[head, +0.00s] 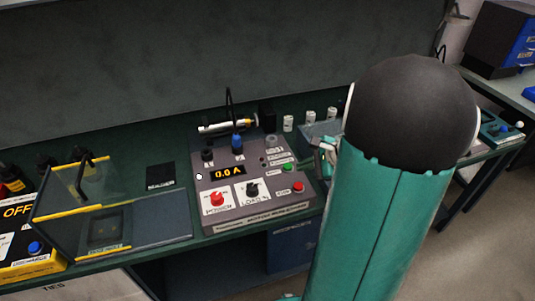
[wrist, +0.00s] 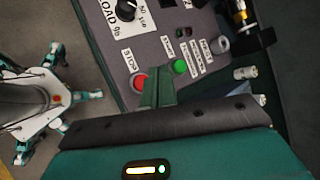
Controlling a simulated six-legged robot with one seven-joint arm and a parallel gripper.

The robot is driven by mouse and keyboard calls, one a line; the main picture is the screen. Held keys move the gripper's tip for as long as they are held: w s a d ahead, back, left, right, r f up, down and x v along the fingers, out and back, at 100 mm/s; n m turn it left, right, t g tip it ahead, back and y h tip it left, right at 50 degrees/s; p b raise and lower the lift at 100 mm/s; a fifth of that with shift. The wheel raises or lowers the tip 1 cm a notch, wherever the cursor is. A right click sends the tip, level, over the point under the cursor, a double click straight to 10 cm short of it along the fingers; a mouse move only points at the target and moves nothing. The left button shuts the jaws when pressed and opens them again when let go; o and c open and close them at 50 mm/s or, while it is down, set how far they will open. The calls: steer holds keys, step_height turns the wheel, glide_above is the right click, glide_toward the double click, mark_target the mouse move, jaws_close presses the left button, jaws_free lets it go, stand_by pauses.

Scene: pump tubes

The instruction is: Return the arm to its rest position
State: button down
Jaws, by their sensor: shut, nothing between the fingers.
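My teal arm with its dark rounded joint fills the right of the head view and hides part of the bench behind it. A small part of my gripper (head: 328,152) shows at the arm's left edge, above the bench near the console's right side. In the wrist view my gripper (wrist: 158,90) is shut and empty. Its fingers appear in front of the grey console (wrist: 165,45), between the red stop button (wrist: 139,82) and the green button (wrist: 180,67). I cannot tell whether they touch the panel.
The console (head: 248,211) reads 0.0 A and carries red, black and green controls. A clear yellow-edged box (head: 160,225) stands left of it, beside a yellow unit (head: 30,264) reading OFF. Small white cylinders (head: 288,123) stand behind. Open floor lies at right.

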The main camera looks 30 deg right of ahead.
steer(key=s+a+r+n+g+h, duration=0.1)
steer(key=s+a+r+n, duration=0.2)
steer(key=a+n, duration=0.4)
steer(key=s+a+r+n+g+h, duration=0.1)
steer(key=s+a+r+n, duration=0.2)
steer(key=a+r+n, duration=0.3)
steer(key=s+a+r+n+h, duration=0.1)
steer(key=s+a+r+n, duration=0.2)
steer(key=a+n, duration=0.6)
steer(key=a+r, duration=0.1)
steer(key=a, duration=0.4)
steer(key=shift+s+a+r+g+h, duration=0.3)
steer(key=shift+r+g+h, duration=0.1)
steer(key=shift+d, duration=0.15)
